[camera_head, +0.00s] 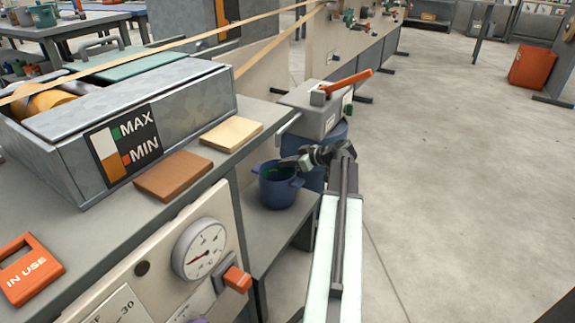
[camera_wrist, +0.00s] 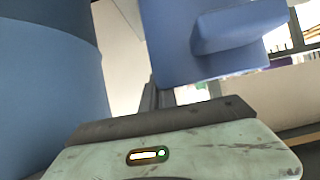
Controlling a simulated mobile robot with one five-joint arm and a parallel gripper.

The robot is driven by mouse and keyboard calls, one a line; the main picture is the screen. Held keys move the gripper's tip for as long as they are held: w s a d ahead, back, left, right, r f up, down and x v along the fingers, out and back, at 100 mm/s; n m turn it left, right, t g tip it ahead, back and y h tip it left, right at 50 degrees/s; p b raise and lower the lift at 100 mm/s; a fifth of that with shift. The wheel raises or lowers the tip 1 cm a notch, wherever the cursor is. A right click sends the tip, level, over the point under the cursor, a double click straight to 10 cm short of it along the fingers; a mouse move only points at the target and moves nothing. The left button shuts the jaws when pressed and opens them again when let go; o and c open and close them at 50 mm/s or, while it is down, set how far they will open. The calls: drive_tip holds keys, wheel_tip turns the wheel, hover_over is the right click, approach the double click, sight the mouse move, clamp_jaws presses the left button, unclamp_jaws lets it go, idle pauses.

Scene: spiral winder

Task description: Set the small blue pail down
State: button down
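The small blue pail (camera_head: 278,190) has side lugs and a dark greenish inside. It is upright at the lower grey shelf beside the bench; I cannot tell if its base touches the shelf. My gripper (camera_head: 291,163) reaches in from the right and is shut on the pail's rim. In the wrist view the pail (camera_wrist: 190,45) fills the upper middle and right, with a lug sticking out. My fingers there are mostly hidden behind the gripper's body.
The lower shelf (camera_head: 268,229) has bare room in front of the pail. A larger blue drum (camera_head: 312,178) stands close behind my gripper, under a grey box (camera_head: 316,112) with an orange lever. The bench with a gauge (camera_head: 200,248) lies left. Open floor lies right.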

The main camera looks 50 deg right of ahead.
drive_tip(key=c, duration=1.7)
unclamp_jaws()
drive_tip(key=shift+f, duration=0.1)
drive_tip(key=shift+d, duration=0.1)
drive_tip(key=p+v, duration=0.6)
drive_tip(key=v, duration=0.6)
drive_tip(key=shift+s, duration=0.15)
